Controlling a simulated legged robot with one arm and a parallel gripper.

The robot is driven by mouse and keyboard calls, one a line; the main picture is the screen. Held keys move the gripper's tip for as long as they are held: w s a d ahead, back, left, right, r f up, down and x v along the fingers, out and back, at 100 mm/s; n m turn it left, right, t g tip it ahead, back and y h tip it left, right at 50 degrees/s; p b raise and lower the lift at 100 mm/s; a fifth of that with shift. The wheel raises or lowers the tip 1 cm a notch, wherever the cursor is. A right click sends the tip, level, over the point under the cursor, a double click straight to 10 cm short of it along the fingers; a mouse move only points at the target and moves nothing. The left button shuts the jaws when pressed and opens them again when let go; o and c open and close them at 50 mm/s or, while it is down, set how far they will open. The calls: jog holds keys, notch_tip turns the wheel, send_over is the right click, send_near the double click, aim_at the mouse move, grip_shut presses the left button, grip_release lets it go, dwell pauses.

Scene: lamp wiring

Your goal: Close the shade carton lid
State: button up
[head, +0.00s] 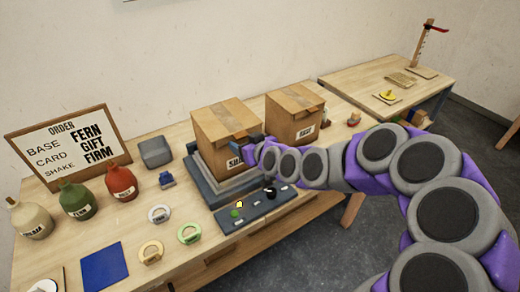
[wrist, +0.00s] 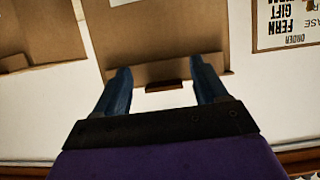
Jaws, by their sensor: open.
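The shade carton (head: 223,120) is a brown cardboard box on a grey stepped stand, with part of its label showing as "SH". Its top looks flat in the head view, with a lighter strip across it. My gripper (head: 247,148) is at its front right edge and hides part of the front and label. In the wrist view a brown carton panel (wrist: 150,30) and a small dark tab (wrist: 168,87) lie beyond my gripper (wrist: 160,80). The blue fingers are apart with nothing clearly held. I cannot tell whether they touch the carton.
A second labelled carton (head: 295,112) stands close to the right. A dark control panel (head: 255,208) lies in front of the stand. Bottles (head: 120,182), rings (head: 160,213) and an order board (head: 68,145) are on the left. A side table (head: 375,85) is at the back right.

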jog(key=b+v, duration=0.4)
jog(key=v, duration=1.2)
jog(key=shift+d, duration=0.15)
jog(key=shift+s+r, duration=0.1)
jog(key=shift+s, duration=0.05)
jog(key=s+d+f+m+g+h, duration=0.2)
jog(key=s+d+f+g+h, duration=0.25)
jog(key=s, duration=0.55)
jog(key=s+d+f+m+g+h, duration=0.1)
jog(key=s+d+f+g, duration=0.35)
jog(key=s+f, duration=0.4)
jog(key=s+d+r+m+g+h, duration=0.2)
jog(key=s+m+g, duration=0.1)
jog(key=s, duration=0.9)
jog(key=shift+d+r+m+g, duration=0.15)
jog(key=shift+r+m+g, duration=0.15)
jog(key=shift+g, duration=0.3)
jog(key=shift+s, duration=0.1)
